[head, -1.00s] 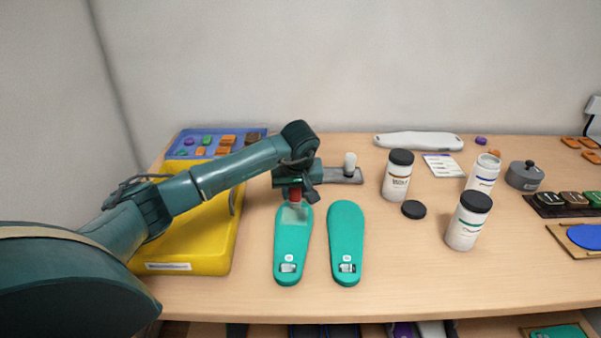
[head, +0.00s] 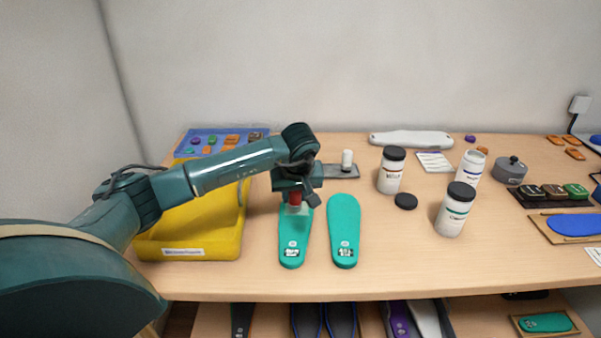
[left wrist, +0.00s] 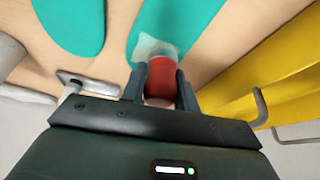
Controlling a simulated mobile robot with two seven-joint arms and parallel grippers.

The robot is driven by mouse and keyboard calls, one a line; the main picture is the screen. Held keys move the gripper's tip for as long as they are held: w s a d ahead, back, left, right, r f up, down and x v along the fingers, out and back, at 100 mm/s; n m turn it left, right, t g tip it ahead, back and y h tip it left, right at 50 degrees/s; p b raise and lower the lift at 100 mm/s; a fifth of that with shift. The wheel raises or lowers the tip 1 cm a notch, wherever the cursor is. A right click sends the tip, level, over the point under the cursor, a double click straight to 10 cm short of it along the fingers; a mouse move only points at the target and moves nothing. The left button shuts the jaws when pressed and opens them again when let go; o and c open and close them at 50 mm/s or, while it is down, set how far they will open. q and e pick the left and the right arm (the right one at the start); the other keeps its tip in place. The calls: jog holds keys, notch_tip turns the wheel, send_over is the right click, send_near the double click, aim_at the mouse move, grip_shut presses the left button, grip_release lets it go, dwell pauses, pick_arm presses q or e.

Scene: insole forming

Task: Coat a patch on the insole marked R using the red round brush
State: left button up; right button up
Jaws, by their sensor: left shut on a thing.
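Two teal insoles lie side by side on the table, the left insole (head: 293,231) and the right insole (head: 344,222). Each has a small white round mark near its front end; the letters are too small to read. My left gripper (head: 296,190) is shut on the red round brush (head: 295,198), held upright over the far end of the left insole. A whitish translucent patch (head: 292,210) shows at the brush's lower end; in the left wrist view the red brush (left wrist: 160,82) stands between the fingers beside it. Exact contact is hidden. My right gripper is not in view.
A yellow tray (head: 190,245) stands left of the insoles, under my left arm. A grey stand with a white cylinder (head: 347,159) is behind them. White jars with dark lids (head: 390,172) (head: 454,212) and a loose black lid (head: 405,201) stand right. The front table is clear.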

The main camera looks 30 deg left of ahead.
pick_arm(q)
jog(key=shift+w+a+r+p, duration=0.1)
jog(key=shift+r+p, duration=0.45)
jog(key=shift+r, duration=0.25)
jog(key=shift+r+p, duration=0.3)
jog(key=shift+r, duration=0.1)
notch_tip(320, 180, up, 2)
jog(key=shift+r+p, duration=0.15)
jog(key=shift+p, duration=0.65)
jog(key=shift+r+p, duration=0.3)
jog(key=shift+r, duration=0.15)
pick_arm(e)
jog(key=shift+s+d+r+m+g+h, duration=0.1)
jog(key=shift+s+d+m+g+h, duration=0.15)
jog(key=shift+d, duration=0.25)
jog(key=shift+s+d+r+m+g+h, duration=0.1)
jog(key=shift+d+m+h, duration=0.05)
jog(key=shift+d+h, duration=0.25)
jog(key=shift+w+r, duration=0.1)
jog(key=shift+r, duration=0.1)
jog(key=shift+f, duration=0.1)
